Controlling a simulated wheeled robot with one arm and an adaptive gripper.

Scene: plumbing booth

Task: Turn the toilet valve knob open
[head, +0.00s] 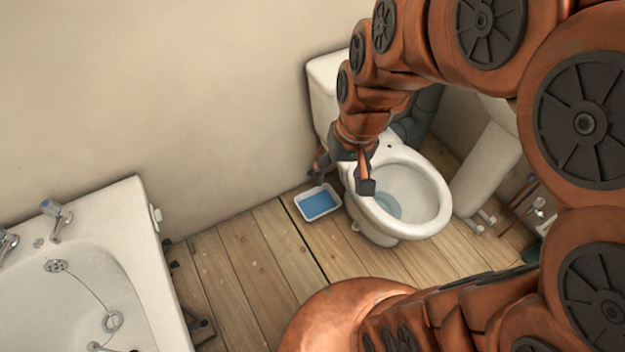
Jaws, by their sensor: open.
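The white toilet (432,178) stands on the wooden floor right of centre, its bowl open with water inside. My gripper (343,174) is open, in front of the toilet's left side in the picture. One finger shows left of the bowl and the other shows against the bowl's left rim. I see nothing between the fingers. The toilet valve knob cannot be made out; my gripper and arm hide part of the area beside the toilet. The toilet tank (322,88) is partly hidden by my arm.
A white tray with a blue inside (319,204) lies on the floor left of the toilet. A bathtub (130,235) with taps fills the lower left. A white pedestal (487,170) and pipework (540,207) stand at right. Bare floor (255,250) lies between tub and toilet.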

